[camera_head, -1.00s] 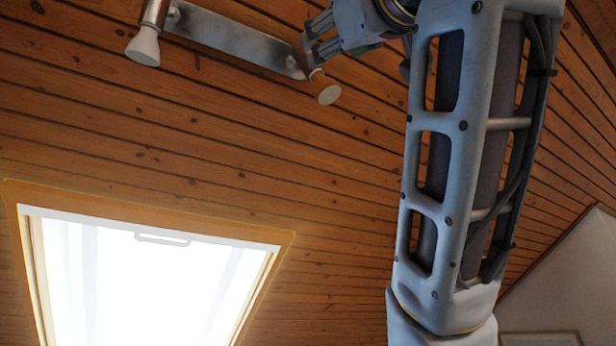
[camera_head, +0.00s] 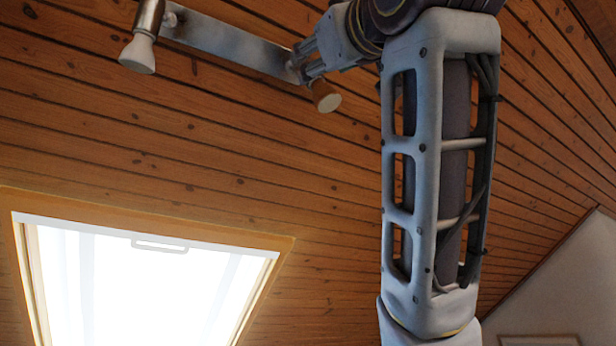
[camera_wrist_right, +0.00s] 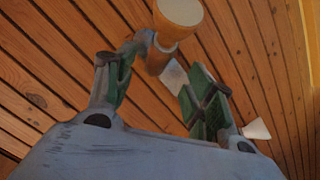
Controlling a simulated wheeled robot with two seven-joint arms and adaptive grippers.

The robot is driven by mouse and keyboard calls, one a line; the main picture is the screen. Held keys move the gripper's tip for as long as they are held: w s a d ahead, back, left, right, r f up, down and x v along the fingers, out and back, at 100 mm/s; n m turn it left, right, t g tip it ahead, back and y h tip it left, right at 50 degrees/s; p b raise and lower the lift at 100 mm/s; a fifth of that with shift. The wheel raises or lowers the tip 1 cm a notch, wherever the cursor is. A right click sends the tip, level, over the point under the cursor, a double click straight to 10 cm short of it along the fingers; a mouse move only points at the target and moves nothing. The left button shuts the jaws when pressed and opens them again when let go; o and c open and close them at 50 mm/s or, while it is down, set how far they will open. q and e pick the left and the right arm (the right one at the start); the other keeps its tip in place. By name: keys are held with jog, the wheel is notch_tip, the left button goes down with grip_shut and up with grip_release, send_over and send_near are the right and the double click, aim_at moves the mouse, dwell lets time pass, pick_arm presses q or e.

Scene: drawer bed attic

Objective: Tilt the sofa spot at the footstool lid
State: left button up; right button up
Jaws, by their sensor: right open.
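A ceiling lamp bar carries two spots, and I cannot tell by name which is the sofa spot. The right spot (camera_head: 326,97) has a brown body and a pale face pointing down. My right gripper (camera_head: 299,62) is at its upper end, by the bar's right end. In the right wrist view the orange-brown spot (camera_wrist_right: 179,18) rises between the open fingers of my right gripper (camera_wrist_right: 160,57); contact is unclear. The left spot (camera_head: 138,54) has a white head pointing down. The footstool and its lid are out of view. My left gripper is not in view.
The metal lamp bar (camera_head: 230,42) is fixed to the sloping wood-plank ceiling (camera_head: 240,150). A bright skylight (camera_head: 140,285) is at lower left. A white wall (camera_head: 560,275) with a frame edge (camera_head: 540,341) is at lower right. My raised right arm covers the right middle.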

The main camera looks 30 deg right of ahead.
aim_at(308, 85)
jog(key=shift+p+x, duration=1.85)
jog(key=shift+x, duration=2.5)
grip_shut()
